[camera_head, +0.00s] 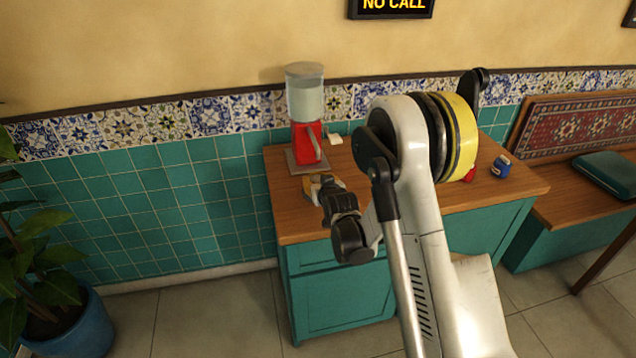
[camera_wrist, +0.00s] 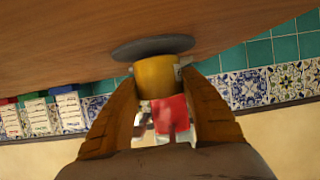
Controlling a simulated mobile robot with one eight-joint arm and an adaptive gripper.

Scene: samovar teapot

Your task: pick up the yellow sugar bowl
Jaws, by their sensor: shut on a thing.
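The yellow sugar bowl (camera_wrist: 156,77) is between the two orange-brown fingers of my gripper (camera_wrist: 160,95) in the wrist view, which is upside down. The fingers press on the bowl from both sides. A dark grey oval lies between the bowl and the wooden top; I cannot tell if it is a shadow or a plate, nor whether the bowl touches the top. In the head view, my gripper (camera_head: 322,186) is at the left end of the counter, in front of the red dispenser, and the bowl is mostly hidden there.
The red dispenser (camera_head: 307,140) with a clear top stands close behind my gripper. The wooden counter (camera_head: 295,217) also bears a small white item (camera_head: 335,139) and a blue can (camera_head: 501,166) at the right. The tiled wall runs behind. My arm hides the counter's middle.

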